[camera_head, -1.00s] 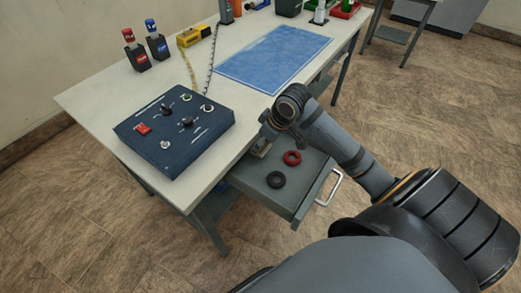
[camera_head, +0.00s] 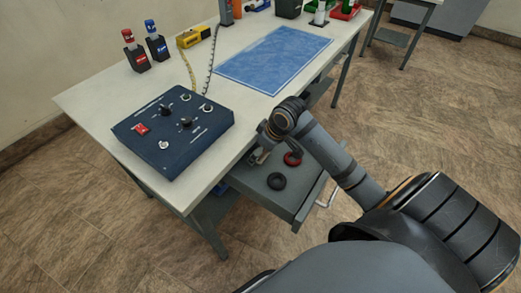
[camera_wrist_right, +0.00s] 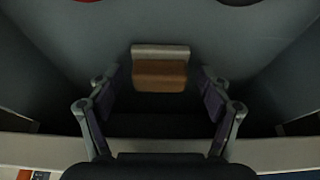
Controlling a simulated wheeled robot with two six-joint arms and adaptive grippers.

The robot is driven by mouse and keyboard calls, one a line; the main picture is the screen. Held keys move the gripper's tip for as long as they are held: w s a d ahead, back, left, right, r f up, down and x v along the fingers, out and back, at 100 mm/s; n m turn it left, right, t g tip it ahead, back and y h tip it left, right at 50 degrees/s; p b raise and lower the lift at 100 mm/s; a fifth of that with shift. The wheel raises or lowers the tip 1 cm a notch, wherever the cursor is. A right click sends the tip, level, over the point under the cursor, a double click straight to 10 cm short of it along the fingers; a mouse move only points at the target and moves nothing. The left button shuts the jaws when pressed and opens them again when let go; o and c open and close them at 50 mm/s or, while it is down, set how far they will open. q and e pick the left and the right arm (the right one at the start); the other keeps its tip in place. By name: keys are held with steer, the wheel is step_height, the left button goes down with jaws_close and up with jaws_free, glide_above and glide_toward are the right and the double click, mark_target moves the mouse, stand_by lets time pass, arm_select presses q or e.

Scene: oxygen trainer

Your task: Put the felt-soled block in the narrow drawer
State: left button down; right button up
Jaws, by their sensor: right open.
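The narrow drawer (camera_head: 290,200) is pulled out from under the near side of the table. In the right wrist view a small block (camera_wrist_right: 159,74), brown with a pale grey strip along one side, lies in the drawer near its table end. My right gripper (camera_wrist_right: 160,92) is open, with a finger on either side of the block and visible gaps between. In the head view the right gripper (camera_head: 259,158) reaches down into the drawer, and the arm partly hides that area. My left gripper is not in view.
A black ring (camera_head: 276,181) and a red ring (camera_head: 292,159) lie in the drawer. A blue control box (camera_head: 175,140) stands on the table (camera_head: 90,95) near the drawer.

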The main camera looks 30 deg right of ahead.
steer(key=shift+r, duration=0.35)
arm_select(q)
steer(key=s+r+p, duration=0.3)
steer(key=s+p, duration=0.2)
steer(key=p, duration=0.1)
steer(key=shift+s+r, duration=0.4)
arm_select(e)
steer(key=v, duration=1.1)
steer(key=shift+s+r, duration=0.25)
steer(key=shift+d, duration=0.1)
